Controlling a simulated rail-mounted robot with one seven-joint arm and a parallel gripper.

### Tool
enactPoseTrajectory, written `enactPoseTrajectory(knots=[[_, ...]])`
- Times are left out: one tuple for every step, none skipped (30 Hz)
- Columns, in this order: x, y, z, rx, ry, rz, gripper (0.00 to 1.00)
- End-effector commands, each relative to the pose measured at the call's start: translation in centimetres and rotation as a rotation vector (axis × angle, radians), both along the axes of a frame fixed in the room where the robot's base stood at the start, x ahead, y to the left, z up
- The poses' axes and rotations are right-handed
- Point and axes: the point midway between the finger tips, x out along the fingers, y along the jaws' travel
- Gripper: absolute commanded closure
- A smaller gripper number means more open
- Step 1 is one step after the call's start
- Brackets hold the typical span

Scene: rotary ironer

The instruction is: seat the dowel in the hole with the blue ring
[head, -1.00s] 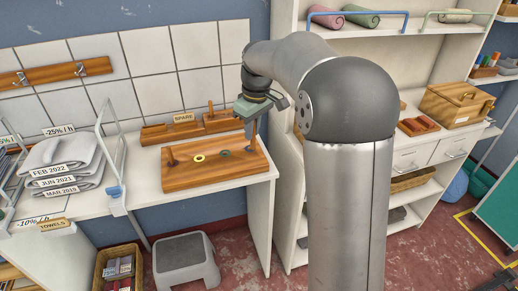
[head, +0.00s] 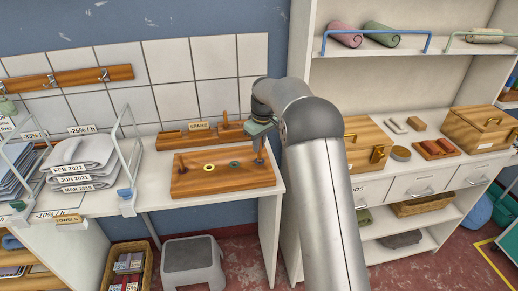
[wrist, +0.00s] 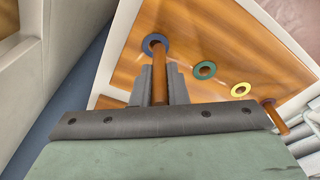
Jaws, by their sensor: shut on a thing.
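The wooden board (head: 220,183) lies on the white counter, with a yellow ring (head: 209,167) and a green ring (head: 234,165) showing. The blue ring (wrist: 147,41) shows in the wrist view, around a hole near the board's corner. My gripper (wrist: 160,82) is shut on the brown dowel (wrist: 159,72), just over that end of the board. The dowel's far end meets the blue ring's hole in the wrist view; how deep it sits, if at all, I cannot tell. In the head view my gripper (head: 259,146) hides most of that spot.
Another dowel (head: 182,163) stands at the board's left end. A wooden rack labelled SPARE (head: 172,139) stands behind the board, against the tiled wall. Folded towels (head: 80,165) lie to the left. A shelf unit stands to the right of the counter.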

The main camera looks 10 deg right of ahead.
Motion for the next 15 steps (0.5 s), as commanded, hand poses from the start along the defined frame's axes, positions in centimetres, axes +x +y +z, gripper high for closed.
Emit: enactPoseTrajectory(knots=[[0.2, 0.0, -0.2, 0.0, 0.0, 0.0, 1.0], [0.3, 0.0, -0.3, 0.0, 0.0, 0.0, 1.0], [0.4, -0.1, -0.5, 0.0, 0.0, 0.0, 1.0], [0.6, -0.1, -0.7, 0.0, 0.0, 0.0, 1.0], [0.7, -0.1, -0.9, -0.001, 0.001, 0.0, 1.0], [0.8, -0.1, -1.4, 0.0, 0.002, 0.0, 1.0], [0.7, -0.1, -1.9, 0.0, 0.004, 0.0, 1.0], [0.8, -0.1, -2.4, 0.0, 0.004, 0.0, 1.0], [0.7, -0.1, -2.9, 0.0, 0.004, 0.0, 1.0], [0.7, -0.1, -3.3, 0.0, 0.002, 0.001, 1.0], [0.7, -0.1, -3.7, 0.0, 0.001, 0.001, 1.0], [0.7, -0.1, -3.9, 0.0, 0.001, 0.001, 1.0], [0.8, -0.1, -4.0, -0.001, 0.001, 0.001, 1.0], [0.8, -0.1, -4.0, 0.0, 0.0, 0.001, 1.0], [0.8, -0.1, -4.0, 0.0, 0.0, 0.001, 1.0]])
